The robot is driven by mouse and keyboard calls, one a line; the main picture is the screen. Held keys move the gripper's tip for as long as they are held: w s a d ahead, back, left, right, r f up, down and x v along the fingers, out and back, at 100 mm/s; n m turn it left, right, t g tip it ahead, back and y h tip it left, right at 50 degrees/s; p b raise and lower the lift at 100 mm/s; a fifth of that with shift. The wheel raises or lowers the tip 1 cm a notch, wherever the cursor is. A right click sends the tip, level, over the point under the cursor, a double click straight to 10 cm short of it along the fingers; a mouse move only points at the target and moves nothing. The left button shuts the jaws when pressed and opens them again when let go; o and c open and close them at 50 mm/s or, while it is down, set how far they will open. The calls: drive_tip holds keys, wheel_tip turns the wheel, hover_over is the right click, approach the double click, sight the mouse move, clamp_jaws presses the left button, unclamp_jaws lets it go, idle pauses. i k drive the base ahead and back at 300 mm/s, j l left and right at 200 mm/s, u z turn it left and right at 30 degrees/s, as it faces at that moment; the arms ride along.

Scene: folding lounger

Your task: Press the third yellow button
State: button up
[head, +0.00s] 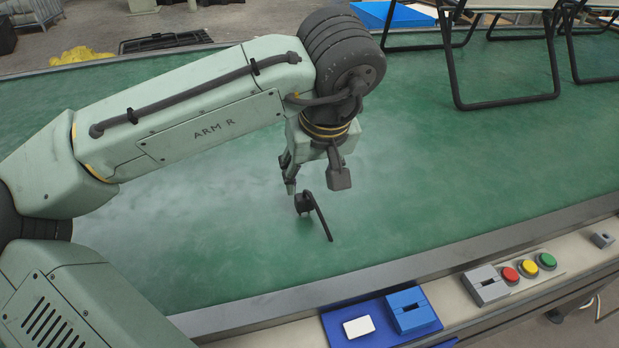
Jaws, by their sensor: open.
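One yellow button (529,268) shows in the head view, on the front ledge at the lower right. It sits in the middle of a short row, between a red button (511,275) on its left and a green button (546,261) on its right. I see no other yellow button. My gripper (315,185) points down over the green worktop, well to the left of and behind the buttons. Its fingers are apart and nothing shows between them. A small black part with a thin rod (318,215) is just below the gripper; I cannot tell whether they touch.
A grey slotted block (485,284) stands just left of the red button. A blue tray (341,333) holds a white card (359,327) and a blue slotted block (411,310). Black folding frames (503,103) stand at the back right. The green worktop (450,180) between is clear.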

sight(530, 268)
drive_tip(key=z, duration=1.2)
